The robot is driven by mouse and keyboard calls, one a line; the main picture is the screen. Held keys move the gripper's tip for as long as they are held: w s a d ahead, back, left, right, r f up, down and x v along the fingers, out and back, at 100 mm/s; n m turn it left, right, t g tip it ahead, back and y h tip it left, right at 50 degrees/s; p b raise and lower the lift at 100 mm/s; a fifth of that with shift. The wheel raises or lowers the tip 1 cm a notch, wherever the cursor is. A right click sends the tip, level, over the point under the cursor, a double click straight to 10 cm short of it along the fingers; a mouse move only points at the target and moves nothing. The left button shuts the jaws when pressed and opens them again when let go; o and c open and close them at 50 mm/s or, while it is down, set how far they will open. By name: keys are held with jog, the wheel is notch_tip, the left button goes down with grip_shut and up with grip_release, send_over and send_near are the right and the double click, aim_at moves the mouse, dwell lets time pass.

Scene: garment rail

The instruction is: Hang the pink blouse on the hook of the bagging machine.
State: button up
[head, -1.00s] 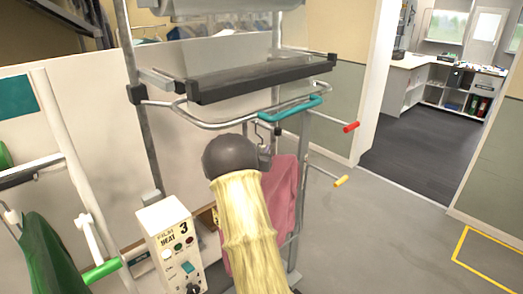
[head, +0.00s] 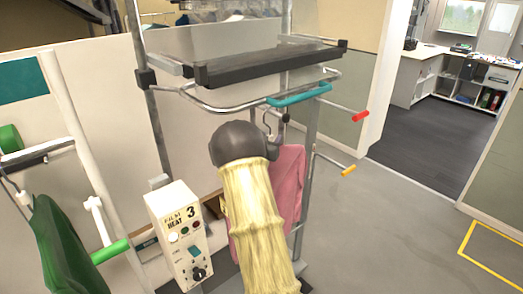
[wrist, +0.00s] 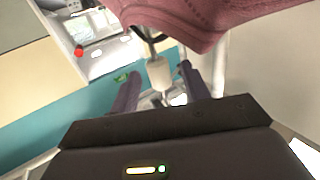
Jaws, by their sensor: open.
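The pink blouse (head: 290,185) hangs upright inside the bagging machine's frame, partly hidden behind my arm. A thin metal hook shape (head: 271,117) shows above it, under the teal-handled bar (head: 300,95); I cannot tell whether the hanger rests on the machine's hook. My gripper (head: 276,138) is just above the blouse, its fingers mostly hidden by my wrist. In the wrist view, my gripper (wrist: 160,88) is open, its two dark fingers apart on either side of a pale hanger neck (wrist: 159,74). The blouse (wrist: 205,22) fills the top of that view.
A black sealing bar (head: 265,67) spans the frame above my gripper. Red-tipped (head: 360,116) and yellow-tipped (head: 348,170) rods stick out right. The film heat control box (head: 178,235) stands left of my arm. A green garment (head: 62,250) hangs far left. Floor at right is clear.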

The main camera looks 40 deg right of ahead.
jog(key=shift+s+a+f+b, duration=0.2)
jog(key=shift+a+b, duration=0.1)
jog(key=shift+a, duration=0.1)
jog(key=b+v, duration=0.6)
jog(key=v, duration=0.9)
jog(key=shift+a+r, duration=0.15)
jog(key=shift+a, duration=0.25)
jog(key=shift+s, duration=0.1)
